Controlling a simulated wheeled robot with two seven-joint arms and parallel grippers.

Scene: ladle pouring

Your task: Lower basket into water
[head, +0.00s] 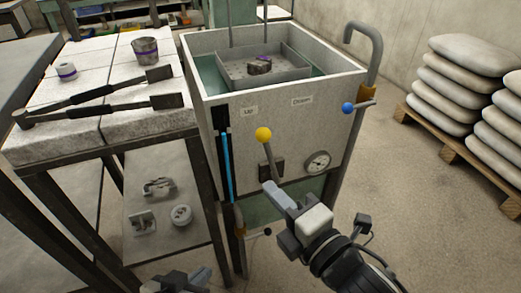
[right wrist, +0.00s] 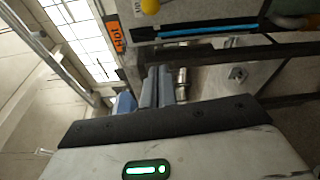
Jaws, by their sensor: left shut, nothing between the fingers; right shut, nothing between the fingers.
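A grey metal basket (head: 291,73) hangs from two thin rods inside a square tank (head: 353,80), with a small dark lump (head: 259,66) in it. Greenish water (head: 211,76) shows beside the basket; whether its underside touches the water I cannot tell. On the tank's front, a lever with a yellow knob (head: 264,134) leans slightly toward the "Up" label (head: 250,111), left of the "Down" label (head: 302,101). My right gripper (head: 270,188) is shut and empty, just below the lever. The knob also shows in the right wrist view (right wrist: 150,6). My left gripper (head: 202,276) is shut and empty at the bottom edge.
A table (head: 40,148) at left holds long-handled tools (head: 110,106) and a metal cup (head: 145,50). A lower shelf (head: 150,222) carries small metal parts. A gauge (head: 318,163) and a blue-knobbed valve (head: 348,108) are on the tank's right. Sacks (head: 470,55) stand far right.

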